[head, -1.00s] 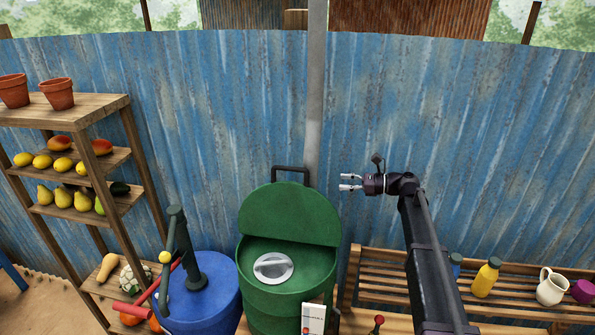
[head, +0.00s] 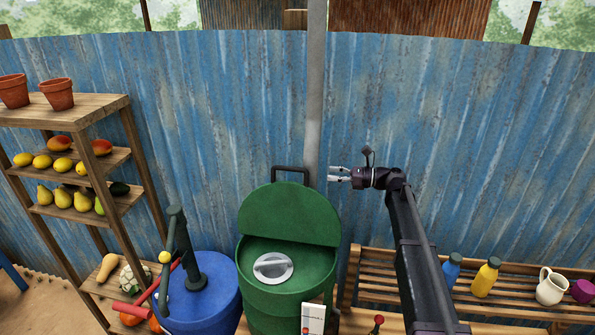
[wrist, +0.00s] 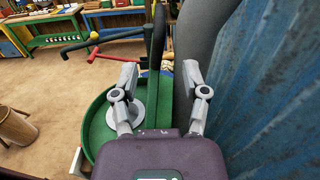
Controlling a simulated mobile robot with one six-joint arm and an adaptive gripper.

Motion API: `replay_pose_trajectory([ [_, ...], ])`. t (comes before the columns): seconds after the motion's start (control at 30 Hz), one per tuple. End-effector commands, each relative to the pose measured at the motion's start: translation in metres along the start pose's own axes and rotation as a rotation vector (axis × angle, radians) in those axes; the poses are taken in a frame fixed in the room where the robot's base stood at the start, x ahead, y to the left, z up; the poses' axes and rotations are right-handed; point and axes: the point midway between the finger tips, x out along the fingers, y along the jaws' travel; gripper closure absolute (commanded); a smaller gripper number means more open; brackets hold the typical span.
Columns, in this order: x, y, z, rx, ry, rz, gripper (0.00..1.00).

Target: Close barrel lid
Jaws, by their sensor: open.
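The green barrel (head: 262,308) stands upright by the blue corrugated wall. Its lid (head: 288,215) is raised at the back and leans up, with a dark handle (head: 290,169) at its top edge. A round grey disc (head: 273,267) with a grip lies inside the open top. My gripper (head: 333,174) is open and empty, to the right of the lid's upper part and pointing left. In the wrist view my open gripper (wrist: 163,80) has the barrel's green rim (wrist: 92,118) below and to the left, and the lid (wrist: 159,48) seen edge-on ahead.
A blue drum (head: 215,285) with a dark hand pump (head: 180,250) stands left of the barrel. A wooden fruit shelf (head: 70,115) is further left. A slatted bench (head: 390,290) with bottles and a jug is at right. The metal wall (head: 450,140) runs close behind.

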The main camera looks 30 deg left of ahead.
Motion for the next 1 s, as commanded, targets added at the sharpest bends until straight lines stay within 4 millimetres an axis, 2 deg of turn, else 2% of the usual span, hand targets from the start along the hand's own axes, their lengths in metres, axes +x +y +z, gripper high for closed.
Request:
replay_pose_trajectory([
  [0.6, 0.091, 0.000, 0.000, 0.000, 0.000, 0.002, 0.42],
  [0.8, 0.111, 0.000, 0.000, 0.000, 0.000, 0.001, 0.42],
  [1.0, 0.118, 0.000, 0.000, 0.000, 0.000, 0.001, 0.42],
])
